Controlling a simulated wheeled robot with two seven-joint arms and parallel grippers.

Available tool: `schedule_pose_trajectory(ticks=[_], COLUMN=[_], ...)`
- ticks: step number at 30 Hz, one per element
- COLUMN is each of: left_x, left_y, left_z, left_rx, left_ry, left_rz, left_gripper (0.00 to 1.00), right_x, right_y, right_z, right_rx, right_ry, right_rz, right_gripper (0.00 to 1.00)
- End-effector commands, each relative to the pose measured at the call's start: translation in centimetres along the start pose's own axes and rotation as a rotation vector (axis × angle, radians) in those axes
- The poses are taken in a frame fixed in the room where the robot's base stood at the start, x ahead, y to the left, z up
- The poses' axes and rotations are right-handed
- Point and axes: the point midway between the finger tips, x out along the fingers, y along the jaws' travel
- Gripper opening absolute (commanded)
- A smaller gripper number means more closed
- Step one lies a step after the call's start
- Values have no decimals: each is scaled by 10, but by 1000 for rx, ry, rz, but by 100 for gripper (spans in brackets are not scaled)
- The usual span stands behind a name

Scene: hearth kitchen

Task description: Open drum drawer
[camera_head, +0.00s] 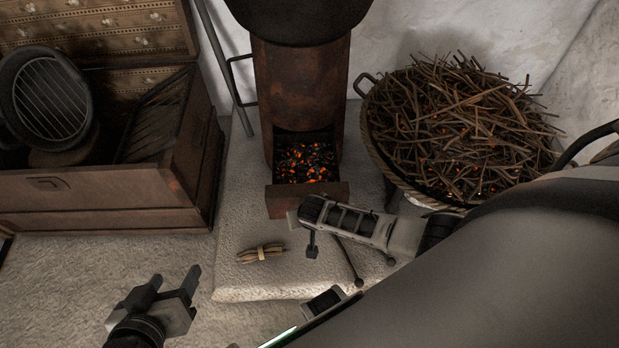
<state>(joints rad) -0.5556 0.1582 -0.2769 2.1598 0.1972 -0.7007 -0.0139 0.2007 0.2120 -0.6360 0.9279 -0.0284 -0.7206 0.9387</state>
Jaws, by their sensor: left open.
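The rusty drum (302,95) stands upright on a pale stone slab at the back centre. Its drawer (283,201) stands out from the base, with glowing embers (307,162) showing behind the front panel. My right gripper (300,220) comes in from the right and lies in front of the drawer's right part, covering some of the front panel. Whether it touches the drawer, and how its jaws stand, is hard to see. My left gripper (173,281) is open and empty at the lower left, well apart from the drawer.
A basket of twigs (455,125) stands to the right of the drum. A wooden chest (120,200) holding a grill pan (50,98) is at the left. A small tied bundle of sticks (261,253) lies on the slab (240,285). The floor at lower left is mostly clear.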

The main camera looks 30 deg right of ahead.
Motion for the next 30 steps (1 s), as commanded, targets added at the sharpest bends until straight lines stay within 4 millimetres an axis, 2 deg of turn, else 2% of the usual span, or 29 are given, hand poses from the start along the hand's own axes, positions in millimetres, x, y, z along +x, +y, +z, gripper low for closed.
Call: schedule_pose_trajectory(ticks=[3,4,6,17,20,24,30], left_x=[0,0,0,-3,-11,-42,-79], left_y=[0,0,0,0,1,2,3], left_z=[0,0,0,-5,-16,-38,-71], left_rx=[0,0,0,2,8,4,17], left_ry=[1,1,1,6,22,87,165], left_rz=[0,0,0,-2,-10,-40,-77], left_gripper=[58,58,58,58,58,58,58], right_x=[0,0,0,-6,-19,-49,-97], right_y=[0,0,0,0,0,0,0], right_z=[0,0,0,0,-1,-2,-2], right_rx=[-5,-5,-4,-1,-2,-1,-1], right_ry=[2,2,2,0,0,0,0], right_rz=[0,0,0,-1,-2,-3,-3], right_gripper=[0,19,32,32,32,32,32])
